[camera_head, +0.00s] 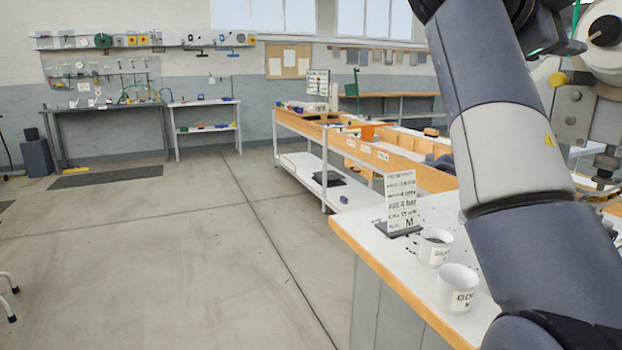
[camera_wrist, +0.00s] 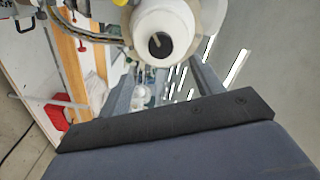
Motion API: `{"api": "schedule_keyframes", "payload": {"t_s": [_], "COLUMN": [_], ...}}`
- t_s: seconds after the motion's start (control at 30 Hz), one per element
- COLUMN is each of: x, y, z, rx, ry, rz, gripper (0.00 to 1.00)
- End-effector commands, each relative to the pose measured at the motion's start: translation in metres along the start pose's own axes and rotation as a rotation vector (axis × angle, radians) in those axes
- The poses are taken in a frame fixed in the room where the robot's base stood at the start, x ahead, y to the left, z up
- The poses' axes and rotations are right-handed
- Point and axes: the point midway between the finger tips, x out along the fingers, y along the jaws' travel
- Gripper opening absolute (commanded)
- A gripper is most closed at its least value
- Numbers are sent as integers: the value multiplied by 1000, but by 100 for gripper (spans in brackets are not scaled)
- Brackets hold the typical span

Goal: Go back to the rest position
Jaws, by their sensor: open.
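My gripper (camera_wrist: 163,68) shows in the wrist view as two grey-blue fingers set apart beyond a dark crossbar. It is open, and I see nothing held between the fingers. A white round part with a dark centre (camera_wrist: 180,20) stands beyond it at the top of that view. In the head view my arm rises across the right side, and its upper end is cut off by the top edge. The fingers cannot be made out there. The eyelet press (camera_head: 577,112) stands behind the arm at the right, partly hidden, with a white reel (camera_head: 603,62) at its top.
The near bench (camera_head: 385,262) holds two white cups (camera_head: 434,247) (camera_head: 457,290) and an upright sign (camera_head: 401,200), close to my arm. A long wooden-edged bench (camera_head: 330,147) stands behind. Open floor (camera_head: 170,260) lies to the left. A red bin (camera_wrist: 56,113) shows in the wrist view.

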Motion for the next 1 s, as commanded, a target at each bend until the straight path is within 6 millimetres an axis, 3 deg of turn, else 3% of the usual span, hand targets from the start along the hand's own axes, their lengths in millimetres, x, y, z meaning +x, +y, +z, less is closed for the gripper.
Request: {"api": "schedule_keyframes", "payload": {"t_s": [0.27, 0.67, 1.0], "x": [34, 106, 106], "y": [0, -1, 0], "z": [-1, -2, -1], "rx": [0, -1, -309], "ry": [5, 5, 12], "rz": [2, 2, -3], "gripper": [63, 63, 63]}}
